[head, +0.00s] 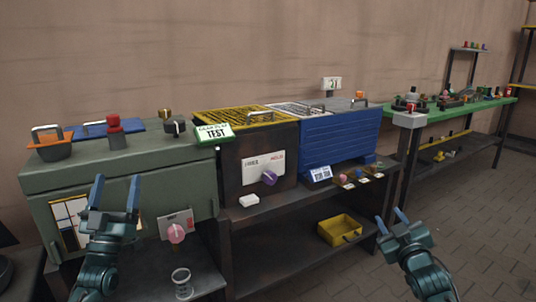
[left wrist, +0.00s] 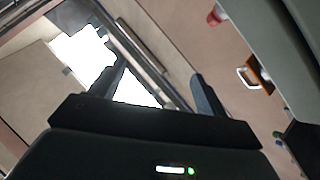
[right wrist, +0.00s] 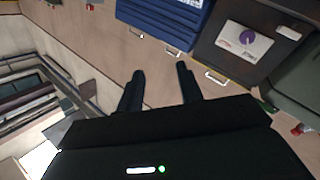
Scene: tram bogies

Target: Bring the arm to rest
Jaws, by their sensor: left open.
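My left gripper (head: 116,180) is at the lower left of the head view, in front of the grey-green cabinet (head: 190,195). Its two fingers are apart, with nothing between them; the left wrist view also shows the gap (left wrist: 158,72). My right gripper (head: 391,218) is at the lower right of the head view, in front of the dark bench's right end. Its fingers are apart and empty, and they show in the right wrist view (right wrist: 160,72). Neither gripper touches anything that I can see.
A dark box with a purple knob (head: 270,178) and a blue ribbed box (head: 335,140) stand beside the cabinet. A green-topped table (head: 460,108) is further right. The right floor is open.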

